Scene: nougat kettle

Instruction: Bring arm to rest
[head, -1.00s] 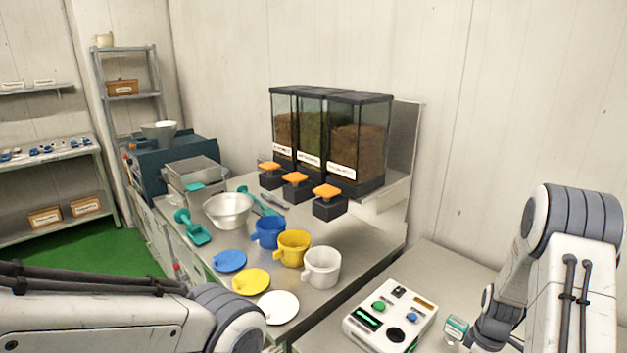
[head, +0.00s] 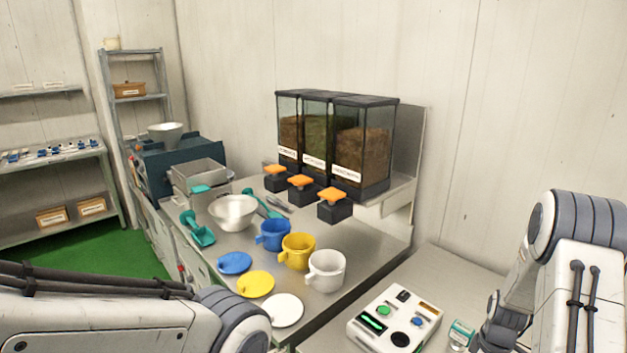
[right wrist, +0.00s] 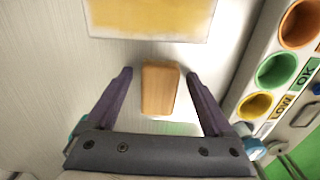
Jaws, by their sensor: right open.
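My right arm (head: 585,240) comes in at the right edge of the head view, bent at the elbow, with its wrist low beside the control box. My right gripper (right wrist: 158,76) shows in the right wrist view with its two dark fingers apart. A tan wood-coloured block (right wrist: 160,90) appears between the fingers, with a gap on each side; I cannot tell how far below it lies. My left arm (head: 110,320) crosses the lower left of the head view, and its gripper is out of the frame.
A control box (head: 395,318) stands left of my right wrist, with a small green-and-white item (head: 461,335) between them.

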